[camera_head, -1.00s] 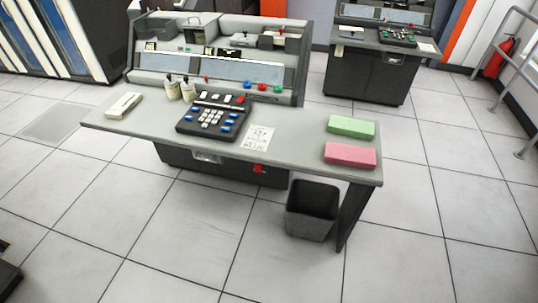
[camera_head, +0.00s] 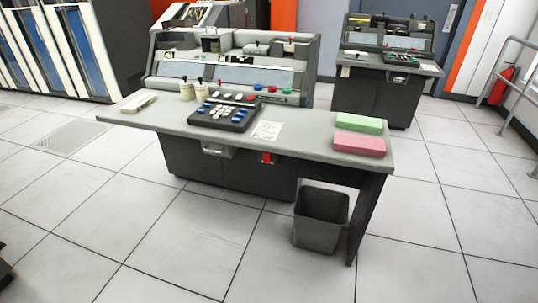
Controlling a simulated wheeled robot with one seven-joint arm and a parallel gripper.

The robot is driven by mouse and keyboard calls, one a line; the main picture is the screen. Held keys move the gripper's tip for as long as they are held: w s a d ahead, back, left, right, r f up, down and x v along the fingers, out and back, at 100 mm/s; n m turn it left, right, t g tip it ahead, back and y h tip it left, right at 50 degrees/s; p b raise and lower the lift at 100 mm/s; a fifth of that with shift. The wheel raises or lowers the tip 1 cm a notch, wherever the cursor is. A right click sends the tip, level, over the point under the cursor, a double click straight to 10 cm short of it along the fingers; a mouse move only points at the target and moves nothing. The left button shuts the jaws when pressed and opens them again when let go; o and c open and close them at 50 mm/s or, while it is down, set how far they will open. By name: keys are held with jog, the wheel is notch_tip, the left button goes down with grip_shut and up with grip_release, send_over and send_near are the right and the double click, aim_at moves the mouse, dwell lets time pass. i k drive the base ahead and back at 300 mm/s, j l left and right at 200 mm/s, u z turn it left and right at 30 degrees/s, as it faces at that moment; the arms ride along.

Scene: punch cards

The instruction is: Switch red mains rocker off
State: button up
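The red mains rocker (camera_head: 267,158) is a small red piece on the dark front panel of the card-punch desk, just under the tabletop edge and right of a metal handle (camera_head: 216,150). It is too small to tell which way it is tipped. The desk (camera_head: 300,149) has a grey top and a raised machine at its back. My gripper is not in the head view.
A black keypad (camera_head: 224,112), a paper sheet (camera_head: 267,130), and green (camera_head: 359,124) and pink (camera_head: 359,145) card stacks lie on the desk. A dark waste bin (camera_head: 320,219) stands under its right end. The tiled floor in front is clear.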

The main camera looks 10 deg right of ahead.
aim_at(267, 156)
jog(key=i+l, duration=0.1)
jog(key=i, duration=0.25)
jog(key=i+l+u, duration=0.15)
jog(key=i, duration=0.25)
jog(key=i+l, duration=0.15)
jog(key=i, duration=0.2)
jog(key=u, duration=0.05)
